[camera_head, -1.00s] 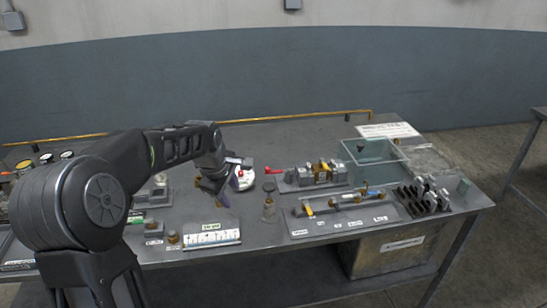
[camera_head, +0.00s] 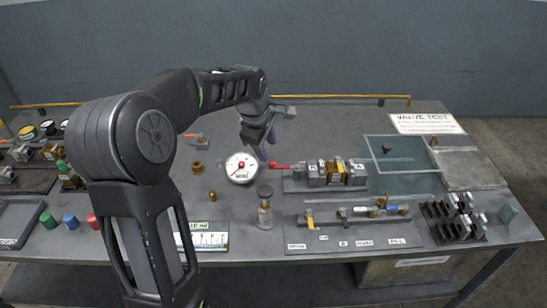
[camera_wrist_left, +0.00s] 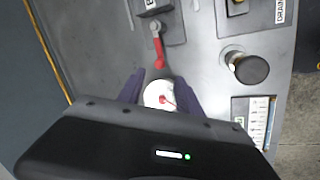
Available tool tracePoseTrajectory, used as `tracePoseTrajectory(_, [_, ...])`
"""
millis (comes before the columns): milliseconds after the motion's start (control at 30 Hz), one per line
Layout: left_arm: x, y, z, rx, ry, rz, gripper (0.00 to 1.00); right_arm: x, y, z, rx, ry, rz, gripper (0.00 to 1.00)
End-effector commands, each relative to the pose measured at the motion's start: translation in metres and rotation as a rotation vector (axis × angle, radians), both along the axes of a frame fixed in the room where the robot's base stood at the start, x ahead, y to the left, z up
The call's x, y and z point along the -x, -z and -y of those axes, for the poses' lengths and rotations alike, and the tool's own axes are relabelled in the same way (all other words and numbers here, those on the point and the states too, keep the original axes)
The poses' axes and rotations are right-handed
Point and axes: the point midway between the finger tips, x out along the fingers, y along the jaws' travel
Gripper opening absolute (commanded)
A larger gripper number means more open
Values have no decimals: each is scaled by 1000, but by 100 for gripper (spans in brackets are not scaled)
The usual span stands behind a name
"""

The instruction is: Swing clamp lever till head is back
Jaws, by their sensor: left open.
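The red lever (camera_head: 281,166) sticks out to the left from the metal clamp fixture (camera_head: 335,173) on the bench. The red lever also shows in the left wrist view (camera_wrist_left: 160,52), running from a pivot toward my fingers. My left gripper (camera_head: 262,146) is open and empty, just left of the lever's tip and above the bench, its purple fingers pointing down. In the left wrist view my left gripper (camera_wrist_left: 160,94) has its fingers on either side of a white dial gauge (camera_wrist_left: 157,97), which lies below. I cannot tell the exact height gap. My right gripper is not in view.
The dial gauge (camera_head: 241,168) lies left of the lever. A small bottle with a dark cap (camera_head: 265,212) stands in front. A clear bin (camera_head: 400,153) is at the right, near a VALVE TEST sign (camera_head: 425,123). A panel with fittings (camera_head: 355,228) lies in front.

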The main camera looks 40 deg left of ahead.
Motion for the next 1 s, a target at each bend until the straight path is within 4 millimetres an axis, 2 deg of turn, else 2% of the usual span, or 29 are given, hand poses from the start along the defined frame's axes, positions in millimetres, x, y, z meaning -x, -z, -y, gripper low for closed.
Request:
tracePoseTrajectory(233, [-4, 13, 0, 0, 1, -4, 42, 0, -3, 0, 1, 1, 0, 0])
tracePoseTrajectory(500, [-17, 51, -3, 1, 0, -5, 42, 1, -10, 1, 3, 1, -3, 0])
tracePoseTrajectory(700, [-25, 71, -5, 0, 1, -1, 42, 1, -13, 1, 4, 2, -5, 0])
tracePoseTrajectory(1000, [-26, 74, -5, -1, 1, 1, 42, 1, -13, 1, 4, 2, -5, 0])
